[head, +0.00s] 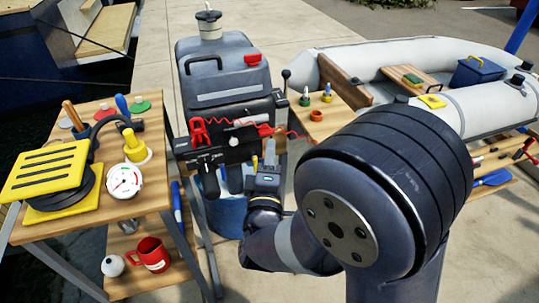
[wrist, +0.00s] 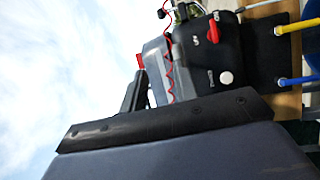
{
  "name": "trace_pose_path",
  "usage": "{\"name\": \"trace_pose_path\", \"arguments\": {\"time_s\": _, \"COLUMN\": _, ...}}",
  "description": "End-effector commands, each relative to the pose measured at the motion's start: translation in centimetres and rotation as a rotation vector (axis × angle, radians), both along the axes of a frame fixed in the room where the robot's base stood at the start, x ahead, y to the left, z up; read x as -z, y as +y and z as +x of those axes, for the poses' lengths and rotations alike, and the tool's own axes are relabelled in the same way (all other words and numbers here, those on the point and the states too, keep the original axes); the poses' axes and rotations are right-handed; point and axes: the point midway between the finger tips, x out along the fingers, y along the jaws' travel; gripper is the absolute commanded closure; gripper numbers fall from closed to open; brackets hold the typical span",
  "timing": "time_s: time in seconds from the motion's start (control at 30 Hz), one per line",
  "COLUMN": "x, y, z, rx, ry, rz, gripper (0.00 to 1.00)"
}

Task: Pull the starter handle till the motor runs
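A red grip (head: 253,58), which looks like the starter handle, sits against the cowl front; red also shows there in the wrist view (wrist: 139,60). Below are a black panel (head: 215,150) with a white knob (head: 234,141), a red clip (head: 200,130) and a coiled red cord (head: 285,131). My gripper (head: 268,158) is in front of the panel's right side, below and apart from the red grip. It appears empty; its finger gap does not show clearly. The wrist view also shows the white knob (wrist: 226,78).
The left table (head: 110,215) holds a yellow-topped device (head: 45,170), a gauge (head: 124,181) and tools; a red mug (head: 150,254) is on its lower shelf. An inflatable boat (head: 400,65) lies right. Yellow (wrist: 300,25) and blue (wrist: 300,80) lines reach the panel.

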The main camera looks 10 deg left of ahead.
Motion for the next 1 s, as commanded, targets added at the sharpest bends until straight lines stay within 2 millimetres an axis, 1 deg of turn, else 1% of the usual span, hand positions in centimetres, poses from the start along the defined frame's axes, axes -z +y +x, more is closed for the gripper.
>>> {"name": "trace_pose_path", "arguments": {"time_s": 0.17, "x": 0.0, "y": 0.0, "z": -0.1, "rx": -0.001, "ry": 0.0, "rz": 0.0, "gripper": 0.71}}
{"name": "trace_pose_path", "arguments": {"time_s": 0.27, "x": 0.1, "y": 0.0, "z": -0.7, "rx": -0.003, "ry": 0.001, "rz": -0.001, "gripper": 0.71}}
{"name": "trace_pose_path", "arguments": {"time_s": 0.37, "x": 0.4, "y": -0.2, "z": -2.0, "rx": -0.004, "ry": 0.002, "rz": -0.001, "gripper": 0.71}}
{"name": "trace_pose_path", "arguments": {"time_s": 0.6, "x": 1.2, "y": -0.7, "z": -6.3, "rx": -0.007, "ry": 0.0, "rz": -0.001, "gripper": 0.71}}
{"name": "trace_pose_path", "arguments": {"time_s": 0.7, "x": 1.4, "y": -1.0, "z": -7.8, "rx": -0.006, "ry": 0.0, "rz": -0.001, "gripper": 0.71}}
{"name": "trace_pose_path", "arguments": {"time_s": 0.83, "x": 1.7, "y": -1.3, "z": -9.2, "rx": -0.004, "ry": 0.001, "rz": -0.001, "gripper": 0.71}}
{"name": "trace_pose_path", "arguments": {"time_s": 1.0, "x": 1.9, "y": -1.5, "z": -10.3, "rx": -0.002, "ry": 0.0, "rz": 0.0, "gripper": 0.71}}
